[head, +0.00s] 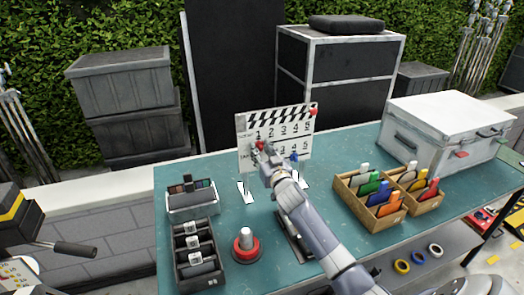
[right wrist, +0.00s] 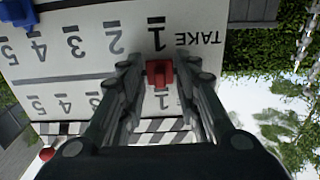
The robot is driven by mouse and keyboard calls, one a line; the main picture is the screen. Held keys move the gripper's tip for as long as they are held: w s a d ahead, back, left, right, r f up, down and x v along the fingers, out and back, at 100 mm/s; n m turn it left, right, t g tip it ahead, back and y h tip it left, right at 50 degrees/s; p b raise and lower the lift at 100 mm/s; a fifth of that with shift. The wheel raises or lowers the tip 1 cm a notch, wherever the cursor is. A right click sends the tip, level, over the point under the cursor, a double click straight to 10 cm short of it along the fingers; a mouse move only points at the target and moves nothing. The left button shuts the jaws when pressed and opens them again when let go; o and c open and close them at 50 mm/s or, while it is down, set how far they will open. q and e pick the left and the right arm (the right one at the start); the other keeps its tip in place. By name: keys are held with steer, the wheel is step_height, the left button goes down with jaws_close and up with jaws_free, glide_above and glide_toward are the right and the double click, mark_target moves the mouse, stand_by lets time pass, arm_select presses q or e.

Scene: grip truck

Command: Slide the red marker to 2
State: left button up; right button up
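The white clapperboard (head: 277,130) stands upright at the back of the teal table, with rows of numbers 1 to 5. The red marker (right wrist: 160,73) sits at 1 in the row beside the TAKE row, in the right wrist view. My right gripper (right wrist: 160,68) has its fingers on both sides of the red marker, with small gaps showing. In the head view the right gripper (head: 262,152) covers part of the board's left side. The blue marker (right wrist: 16,15) is near 5 in the TAKE row. My left gripper is out of view.
Black bins (head: 199,258) and a red-based object (head: 246,246) stand at the table's front left. Wooden boxes of coloured items (head: 370,210) stand right of my arm. A white case (head: 445,125) is at the back right. Bare table lies behind the wooden boxes.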

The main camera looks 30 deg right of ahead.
mark_target(272, 143)
jaws_close()
steer(key=d, duration=0.2)
steer(key=s+d, duration=0.1)
steer(key=d, duration=0.1)
steer(key=shift+d, duration=0.35)
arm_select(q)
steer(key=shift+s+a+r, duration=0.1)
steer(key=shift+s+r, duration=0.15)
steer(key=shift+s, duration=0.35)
arm_select(e)
steer(key=shift+a, duration=0.15)
jaws_free()
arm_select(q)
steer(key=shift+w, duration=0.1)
arm_select(e)
steer(key=shift+s, duration=0.1)
